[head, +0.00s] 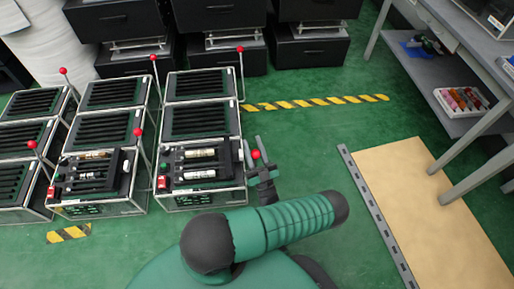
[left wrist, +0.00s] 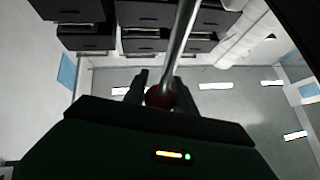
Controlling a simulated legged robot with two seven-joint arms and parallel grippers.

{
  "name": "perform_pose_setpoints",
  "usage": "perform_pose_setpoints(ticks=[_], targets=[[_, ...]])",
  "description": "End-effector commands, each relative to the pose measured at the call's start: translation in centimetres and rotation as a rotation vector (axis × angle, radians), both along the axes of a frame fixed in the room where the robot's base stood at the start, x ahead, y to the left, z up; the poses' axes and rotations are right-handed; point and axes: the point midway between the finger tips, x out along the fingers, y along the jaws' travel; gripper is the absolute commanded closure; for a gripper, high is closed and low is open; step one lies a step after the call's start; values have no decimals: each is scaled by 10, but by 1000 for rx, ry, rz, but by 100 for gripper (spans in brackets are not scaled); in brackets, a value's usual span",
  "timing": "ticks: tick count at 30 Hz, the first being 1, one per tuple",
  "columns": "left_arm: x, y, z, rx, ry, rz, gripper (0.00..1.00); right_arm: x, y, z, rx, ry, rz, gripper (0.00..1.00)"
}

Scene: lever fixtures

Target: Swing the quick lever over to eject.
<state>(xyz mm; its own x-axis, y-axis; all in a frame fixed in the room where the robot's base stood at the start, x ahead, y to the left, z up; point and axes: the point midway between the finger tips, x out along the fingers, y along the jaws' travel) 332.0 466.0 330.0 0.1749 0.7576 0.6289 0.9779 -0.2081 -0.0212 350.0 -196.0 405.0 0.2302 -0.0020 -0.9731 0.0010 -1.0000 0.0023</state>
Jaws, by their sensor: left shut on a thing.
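The lever's red knob (head: 255,154) is at the right side of the nearest right-hand fixture (head: 200,196), a metal-framed box with a dark top and pale cylinders in it. My left gripper (head: 258,161) is shut on this knob, with a finger on either side of it. In the left wrist view the red knob (left wrist: 160,96) sits between the dark fingers (left wrist: 156,88). Its metal rod (left wrist: 181,40) runs up from it. My right gripper is not in view.
More fixtures stand left and behind, with red-knobbed levers such as one upright lever (head: 240,49) and another (head: 137,132). Black drawer units (head: 310,52) stand at the back. A tan board (head: 425,205) and a grey bench (head: 470,40) are on the right. Green floor (head: 315,145) lies clear between.

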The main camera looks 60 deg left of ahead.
Motion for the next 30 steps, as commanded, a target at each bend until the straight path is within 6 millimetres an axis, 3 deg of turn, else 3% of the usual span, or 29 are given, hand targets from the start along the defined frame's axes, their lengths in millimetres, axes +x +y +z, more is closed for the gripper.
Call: perform_pose_setpoints(ticks=[15,16,20,30], targets=[[-4,-6,-5,11,-7,0,100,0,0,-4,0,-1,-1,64],[-4,-6,-5,11,-7,0,67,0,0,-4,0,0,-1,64],[-4,-5,-4,12,-7,2,50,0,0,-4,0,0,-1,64],[-4,-4,-5,13,-7,4,47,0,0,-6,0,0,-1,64]])
